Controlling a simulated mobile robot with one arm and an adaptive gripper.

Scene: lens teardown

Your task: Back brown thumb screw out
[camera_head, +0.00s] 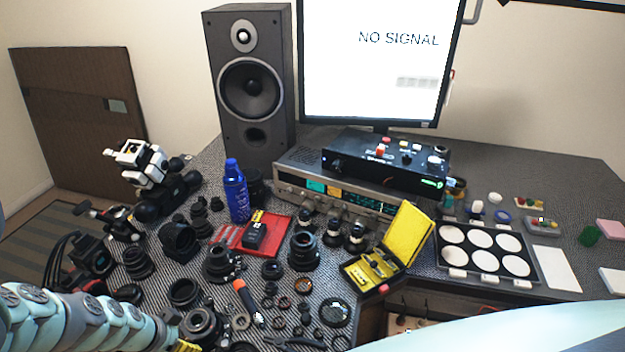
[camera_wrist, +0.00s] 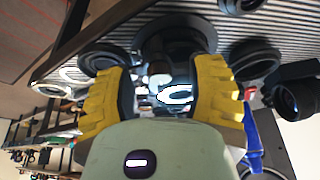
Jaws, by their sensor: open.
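My gripper (camera_wrist: 163,74) shows in the wrist view with its two yellow fingers spread wide apart. A dark round lens part (camera_wrist: 172,32) lies just beyond the fingertips, with small pale and shiny parts between the fingers. I cannot make out a brown thumb screw for certain in either view, and contact with the fingers cannot be told. In the head view only a bit of my yellow gripper (camera_head: 187,346) shows at the bottom edge, beside a black lens barrel (camera_head: 203,322).
Many black lens parts crowd the striped mat around the gripper. An orange-handled screwdriver (camera_head: 246,299) lies to the right. A palette of white discs (camera_head: 437,257) is at right.

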